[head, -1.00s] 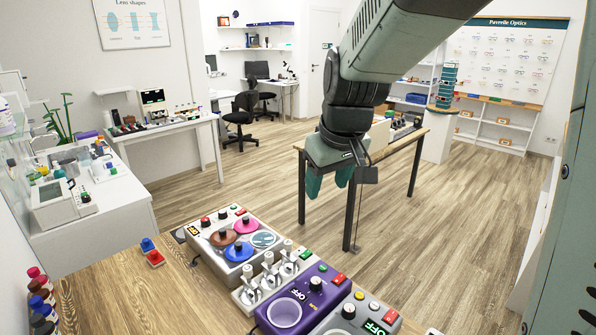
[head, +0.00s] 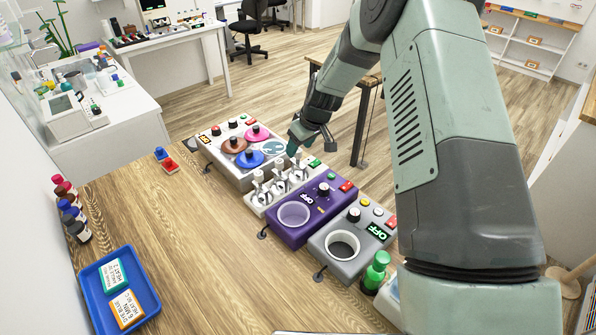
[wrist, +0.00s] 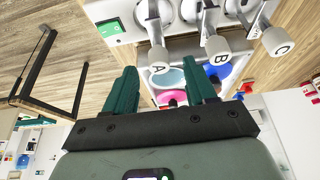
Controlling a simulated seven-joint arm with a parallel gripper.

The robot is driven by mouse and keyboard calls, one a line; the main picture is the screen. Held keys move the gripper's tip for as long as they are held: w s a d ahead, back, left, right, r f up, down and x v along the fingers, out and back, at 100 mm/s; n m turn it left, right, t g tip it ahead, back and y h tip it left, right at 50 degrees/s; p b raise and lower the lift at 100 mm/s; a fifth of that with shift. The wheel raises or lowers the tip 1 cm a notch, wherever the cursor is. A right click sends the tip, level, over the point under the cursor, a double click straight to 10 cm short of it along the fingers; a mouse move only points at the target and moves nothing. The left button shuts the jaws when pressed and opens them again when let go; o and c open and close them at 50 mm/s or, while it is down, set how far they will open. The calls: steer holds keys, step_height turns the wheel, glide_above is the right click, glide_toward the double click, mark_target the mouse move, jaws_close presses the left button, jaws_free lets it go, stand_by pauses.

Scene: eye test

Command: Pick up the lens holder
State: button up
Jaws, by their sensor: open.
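Three silver holders with lettered grey ends stand in a row on a white base (head: 256,209). In the wrist view they read A (wrist: 160,60), B (wrist: 218,50) and C (wrist: 277,42). In the head view they are the left one (head: 262,188), the middle one (head: 280,180) and the right one (head: 298,170). I cannot tell which one the task means. My gripper (head: 294,148) is open just above the right one. In the wrist view its teal fingers (wrist: 159,66) are apart, with end A seen between their tips. I cannot tell if they touch it.
A white unit with coloured discs (head: 233,147) stands behind the row. A purple unit (head: 291,228), a grey unit (head: 345,245) and a green bottle (head: 376,270) stand in front. A blue tray (head: 93,297) lies at lower left.

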mark_target(296, 156)
steer(key=x, duration=0.6)
steer(key=shift+s+d, duration=0.15)
jaws_close()
